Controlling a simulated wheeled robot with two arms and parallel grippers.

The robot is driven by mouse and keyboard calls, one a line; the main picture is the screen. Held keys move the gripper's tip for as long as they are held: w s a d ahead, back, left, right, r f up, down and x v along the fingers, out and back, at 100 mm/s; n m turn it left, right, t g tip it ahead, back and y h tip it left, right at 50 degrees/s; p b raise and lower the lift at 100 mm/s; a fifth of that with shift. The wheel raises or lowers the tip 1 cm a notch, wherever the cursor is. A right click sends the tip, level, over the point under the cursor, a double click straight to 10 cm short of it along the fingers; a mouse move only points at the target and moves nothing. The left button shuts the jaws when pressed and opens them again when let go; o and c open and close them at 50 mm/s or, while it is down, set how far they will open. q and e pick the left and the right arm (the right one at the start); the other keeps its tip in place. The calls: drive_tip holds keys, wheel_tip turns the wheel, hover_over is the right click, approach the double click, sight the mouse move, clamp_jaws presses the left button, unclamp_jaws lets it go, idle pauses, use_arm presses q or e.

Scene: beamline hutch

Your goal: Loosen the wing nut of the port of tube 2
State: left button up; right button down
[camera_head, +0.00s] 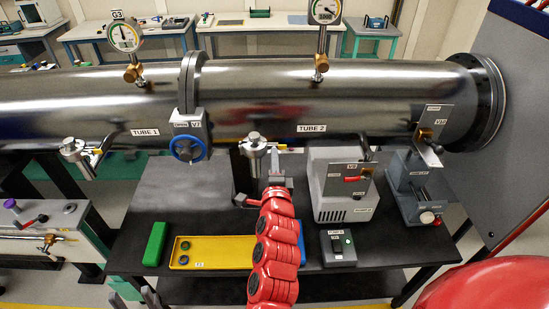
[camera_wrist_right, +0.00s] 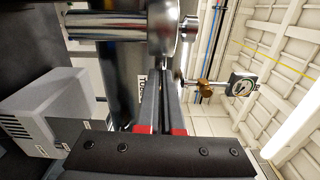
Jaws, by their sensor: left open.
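The port of tube 2 (camera_head: 253,146) is a metal fitting with a clamp below the TUBE 2 label (camera_head: 311,128). In the wrist view its round metal clamp (camera_wrist_right: 163,25) is at the top. My right gripper (camera_head: 274,165) is at the port's lower right side. In the wrist view its two fingers (camera_wrist_right: 163,78) run close together up to the clamp. The wing nut is not clearly visible there, and I cannot tell whether the fingers hold it. My left gripper (camera_head: 149,296) is open at the bottom left, in front of the table, apart from the port.
A black table (camera_head: 190,190) holds a yellow tray (camera_head: 220,250) with dark rings, a green block (camera_head: 155,244), a grey pump (camera_head: 342,187) and a switch box (camera_head: 338,247). Valve V2 (camera_head: 187,148) with a blue handwheel is left of the port. The port of tube 1 (camera_head: 75,153) is further left.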

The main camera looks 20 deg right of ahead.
drive_tip(key=shift+n, duration=0.4)
drive_tip(key=shift+n+b, duration=4.95)
drive_tip(key=shift+n, duration=3.25)
drive_tip(key=shift+r, duration=0.1)
drive_tip(key=c, duration=1)
unclamp_jaws()
drive_tip(key=shift+c, duration=0.2)
